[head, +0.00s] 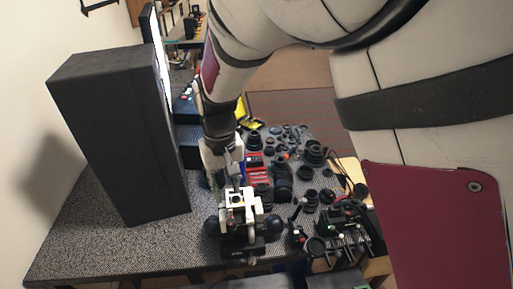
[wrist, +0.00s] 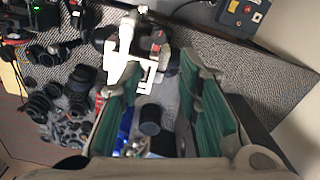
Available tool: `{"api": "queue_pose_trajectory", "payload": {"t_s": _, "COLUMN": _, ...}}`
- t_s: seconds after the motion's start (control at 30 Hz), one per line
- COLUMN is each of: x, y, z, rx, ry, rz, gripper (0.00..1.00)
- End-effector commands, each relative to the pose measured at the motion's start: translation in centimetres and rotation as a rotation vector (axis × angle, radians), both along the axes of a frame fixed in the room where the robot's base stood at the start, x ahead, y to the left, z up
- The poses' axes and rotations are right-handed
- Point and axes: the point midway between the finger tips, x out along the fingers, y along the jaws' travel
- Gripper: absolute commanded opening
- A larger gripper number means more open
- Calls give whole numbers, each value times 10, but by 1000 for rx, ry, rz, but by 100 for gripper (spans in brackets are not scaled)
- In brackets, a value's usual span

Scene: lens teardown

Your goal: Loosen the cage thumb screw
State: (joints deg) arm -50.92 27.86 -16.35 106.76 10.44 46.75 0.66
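A white bracket-like device (head: 238,203), which may carry the cage, stands near the front of the table between two dark round parts. In the wrist view the white device (wrist: 128,62) shows beyond my fingertips. The cage thumb screw is too small or hidden to tell apart. My gripper (head: 222,178) is just behind the white device in the head view, pointing down and partly hidden by my arm. In the wrist view my gripper (wrist: 156,88) has its two green-padded fingers well apart. Nothing is held between them. A dark cylinder (wrist: 150,120) shows in the gap, below the fingers.
A tall black box (head: 120,130) stands at the left of the speckled table (head: 90,240). Several lenses and dark rings (head: 315,155) crowd the right side, with red trays (head: 258,177) near the middle. A grey box with a red button (wrist: 240,14) shows at top right in the wrist view.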

Motion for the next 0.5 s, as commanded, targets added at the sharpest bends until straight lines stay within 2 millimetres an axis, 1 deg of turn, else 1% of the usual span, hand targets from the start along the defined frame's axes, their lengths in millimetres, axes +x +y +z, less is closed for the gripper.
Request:
{"api": "queue_pose_trajectory", "payload": {"t_s": 0.17, "x": 1, "y": 0, "z": -18, "rx": -3, "ry": 4, "rz": 1, "gripper": 31}}
{"api": "queue_pose_trajectory", "payload": {"t_s": 0.27, "x": 2, "y": 0, "z": -35, "rx": -5, "ry": 4, "rz": 1, "gripper": 31}}
{"api": "queue_pose_trajectory", "payload": {"t_s": 0.5, "x": 3, "y": 0, "z": -84, "rx": -4, "ry": 3, "rz": 3, "gripper": 31}}
